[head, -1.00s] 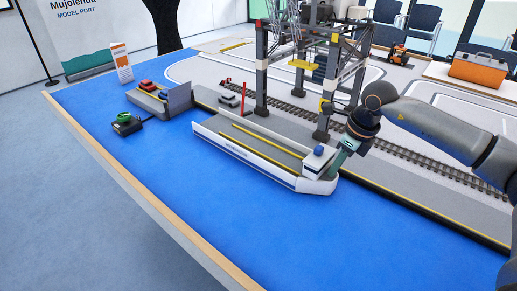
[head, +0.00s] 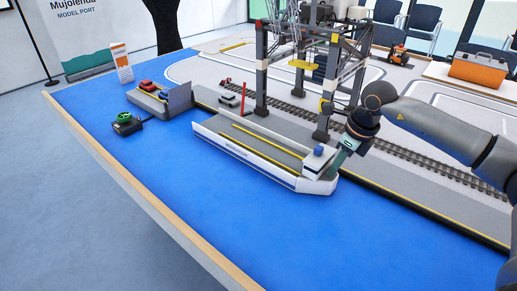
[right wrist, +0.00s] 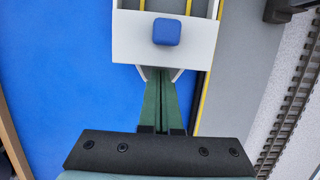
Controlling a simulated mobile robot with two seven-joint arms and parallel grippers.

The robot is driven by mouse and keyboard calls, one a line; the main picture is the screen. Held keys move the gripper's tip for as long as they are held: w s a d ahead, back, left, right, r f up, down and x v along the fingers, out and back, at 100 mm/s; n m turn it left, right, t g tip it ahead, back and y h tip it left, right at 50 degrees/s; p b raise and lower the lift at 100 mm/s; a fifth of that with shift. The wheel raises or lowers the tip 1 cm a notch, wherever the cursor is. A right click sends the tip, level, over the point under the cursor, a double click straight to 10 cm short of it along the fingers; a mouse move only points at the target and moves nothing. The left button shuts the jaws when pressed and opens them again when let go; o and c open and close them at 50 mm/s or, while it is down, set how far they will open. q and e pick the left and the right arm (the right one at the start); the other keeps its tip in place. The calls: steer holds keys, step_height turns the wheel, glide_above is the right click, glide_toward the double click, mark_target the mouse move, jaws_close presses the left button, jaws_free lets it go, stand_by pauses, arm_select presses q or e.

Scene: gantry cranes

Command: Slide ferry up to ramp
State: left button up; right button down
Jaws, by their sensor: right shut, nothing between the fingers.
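The ferry (head: 245,151) is a long white vessel with a grey deck, yellow deck lines and a small white cabin with a blue block on top. It lies on the blue water surface alongside the grey quay. A grey upright plate (head: 180,98), seemingly the ramp, stands beyond the ferry's far end, with a blue gap between them. My right gripper (head: 334,171) is shut and empty at the ferry's cabin end. In the right wrist view its green fingers (right wrist: 160,82) are together against or just behind that end, between two white edges; contact is unclear. My left gripper is out of view.
A gantry crane (head: 262,70) stands on the quay beside the ferry, close to my right arm. Small cars (head: 148,86) stand behind the plate. A dark block with a green ring (head: 125,122) sits on the blue at left. Open blue lies in front.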

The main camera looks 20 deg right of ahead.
steer(key=shift+w+a+p, duration=0.25)
steer(key=shift+w+a, duration=0.05)
steer(key=shift+w, duration=0.3)
steer(key=shift+w+a+p, duration=0.2)
steer(key=shift+w+a, duration=0.1)
steer(key=shift+w, duration=0.25)
steer(key=p, duration=0.2)
glide_toward(287, 160)
steer(key=shift+s+d+f, duration=0.15)
steer(key=shift+s+f, duration=0.2)
steer(key=shift+f, duration=0.25)
steer(key=shift+s+d+f, duration=0.15)
steer(key=shift+s+f, duration=0.15)
steer(key=shift+f, duration=0.35)
steer(key=shift+s+d+f, duration=0.15)
steer(key=shift+s+f, duration=0.2)
steer(key=shift+f, duration=0.25)
steer(key=shift+w+a, duration=0.45)
steer(key=shift+w, duration=0.4)
steer(key=shift+w+a, duration=0.4)
steer(key=shift+w, duration=0.45)
steer(key=shift+w+a, duration=0.5)
steer(key=shift+w, duration=0.4)
steer(key=shift+s+d+r+p, duration=0.15)
steer(key=shift+s+d+p, duration=0.25)
steer(key=shift+s, duration=0.2)
